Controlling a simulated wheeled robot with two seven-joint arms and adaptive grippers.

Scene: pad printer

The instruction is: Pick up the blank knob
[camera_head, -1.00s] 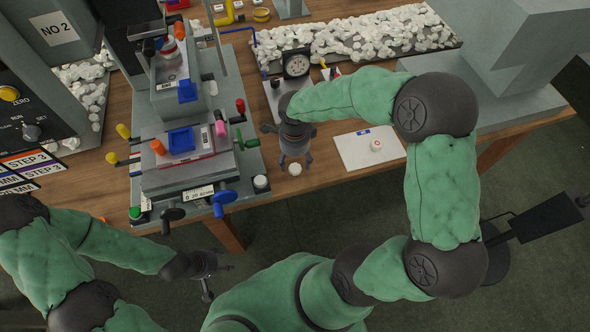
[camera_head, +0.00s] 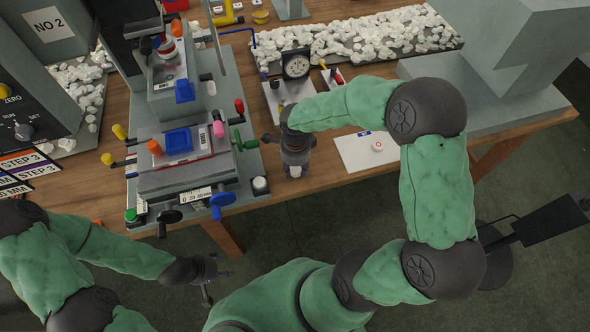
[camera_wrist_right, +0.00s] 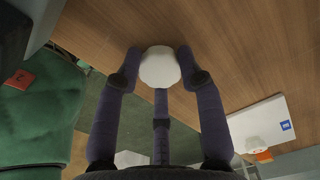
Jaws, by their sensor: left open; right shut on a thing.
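The white blank knob (camera_head: 295,171) is near the front edge of the wooden table, between the fingers of my right gripper (camera_head: 295,166). In the right wrist view the knob (camera_wrist_right: 160,68) shows as a pale round top held between the dark fingertips. My right gripper is shut on it and points down. The knob is still at the table top; I cannot tell whether it touches the wood. My left gripper (camera_head: 212,281) is open and empty, in front of the table at the lower left, away from the knob.
A white card (camera_head: 357,154) with a second round white piece (camera_head: 377,146) lies right of my right gripper. The pad printer (camera_head: 185,150) with its handwheels stands to the left. A dial gauge (camera_head: 296,65) and a tray of white pieces (camera_head: 350,38) are behind.

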